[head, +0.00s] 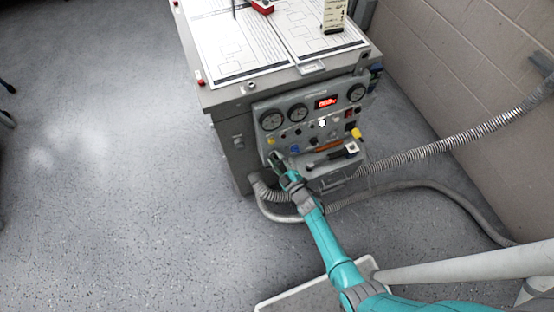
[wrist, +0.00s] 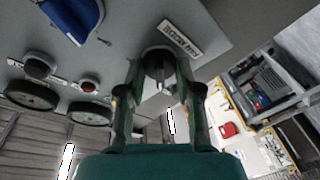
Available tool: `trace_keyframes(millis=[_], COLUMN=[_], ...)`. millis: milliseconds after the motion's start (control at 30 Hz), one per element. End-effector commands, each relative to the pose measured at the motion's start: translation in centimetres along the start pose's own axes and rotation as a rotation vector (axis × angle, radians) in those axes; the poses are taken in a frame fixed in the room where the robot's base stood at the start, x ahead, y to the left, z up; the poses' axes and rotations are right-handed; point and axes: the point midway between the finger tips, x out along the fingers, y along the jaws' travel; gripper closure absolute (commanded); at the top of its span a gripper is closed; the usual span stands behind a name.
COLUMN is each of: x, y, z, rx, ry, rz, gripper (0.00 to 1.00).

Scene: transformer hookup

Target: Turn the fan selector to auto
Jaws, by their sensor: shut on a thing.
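The fan selector (wrist: 158,66) is a dark knob on the grey control panel (wrist: 130,30), in the middle of the wrist view. A small white label (wrist: 181,39) with dark print, upside down in the picture, sits beside it. My gripper (wrist: 160,72) has its two fingers on either side of the knob and is shut on it. In the head view my gripper (head: 277,161) reaches the lower left corner of the control panel (head: 315,122) and hides the knob there. I cannot read which setting the knob points to.
The panel carries gauges (head: 271,120), a red lit display (head: 326,102), several small knobs and a yellow part (head: 356,133). Grey hoses (head: 440,150) run right of the cabinet (head: 228,140).

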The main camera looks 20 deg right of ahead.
Motion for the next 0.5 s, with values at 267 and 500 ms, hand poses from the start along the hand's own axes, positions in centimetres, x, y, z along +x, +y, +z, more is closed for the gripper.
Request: trace_keyframes(millis=[267, 500], x=[0.0, 0.0], y=[-0.06, -0.08], z=[0.0, -0.02], rx=[0.042, 0.18], ry=[0.0, 0.0], rz=[0.009, 0.043], gripper=[1.0, 1.0])
